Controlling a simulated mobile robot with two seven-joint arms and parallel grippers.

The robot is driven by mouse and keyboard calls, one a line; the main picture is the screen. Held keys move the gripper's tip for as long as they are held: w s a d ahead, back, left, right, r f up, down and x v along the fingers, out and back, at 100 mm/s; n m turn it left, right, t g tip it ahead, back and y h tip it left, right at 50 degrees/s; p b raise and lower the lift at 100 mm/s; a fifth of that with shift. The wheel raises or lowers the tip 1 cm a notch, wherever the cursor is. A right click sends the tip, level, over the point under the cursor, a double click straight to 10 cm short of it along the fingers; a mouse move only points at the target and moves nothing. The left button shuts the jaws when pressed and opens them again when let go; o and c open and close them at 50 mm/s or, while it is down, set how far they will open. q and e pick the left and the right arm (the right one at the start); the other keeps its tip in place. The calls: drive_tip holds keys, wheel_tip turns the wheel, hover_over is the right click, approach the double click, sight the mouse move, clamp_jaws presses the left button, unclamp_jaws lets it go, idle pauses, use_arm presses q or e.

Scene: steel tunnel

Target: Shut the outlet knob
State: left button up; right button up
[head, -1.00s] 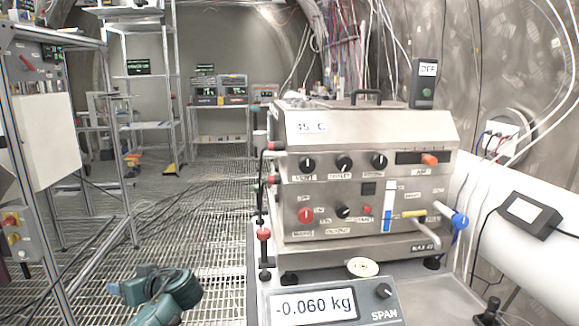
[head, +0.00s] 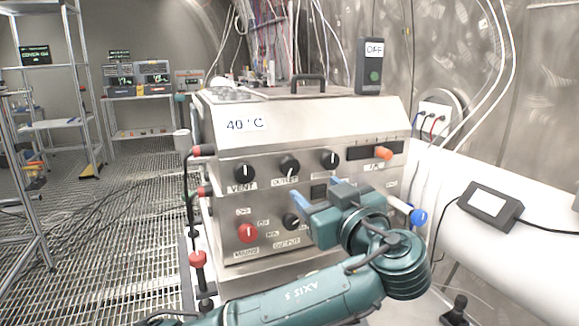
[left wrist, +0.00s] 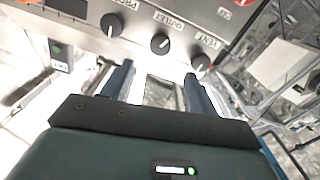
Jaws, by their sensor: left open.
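The outlet knob (head: 289,166) is a round black knob with a white mark, on the machine's steel front above the label OUTLET. It stands between the vent knob (head: 245,173) and a third black knob (head: 330,159). My left gripper (head: 316,191) is open and empty, just below and right of the outlet knob in the head view. In the left wrist view, the outlet knob (left wrist: 160,43) is beyond the gap between my left fingertips (left wrist: 160,72), with the label upside down. The fingers appear apart from it. My right gripper is out of view.
A red knob (head: 248,233) and another black knob (head: 291,221) sit lower on the panel. An orange knob (head: 383,153) and a blue-ended handle (head: 418,217) are at the right. Grated floor lies open at the left.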

sight(291, 169)
use_arm(q)
drive_tip(key=p+x, duration=0.2)
drive_tip(key=x, duration=0.8)
drive_tip(key=shift+w+a+r, duration=0.1)
drive_tip(key=shift+w+a, duration=0.1)
drive_tip(key=shift+w, duration=0.05)
drive_tip(key=shift+w+a+p, duration=0.2)
drive_tip(key=shift+w+p, duration=0.1)
drive_tip(key=shift+w, duration=0.15)
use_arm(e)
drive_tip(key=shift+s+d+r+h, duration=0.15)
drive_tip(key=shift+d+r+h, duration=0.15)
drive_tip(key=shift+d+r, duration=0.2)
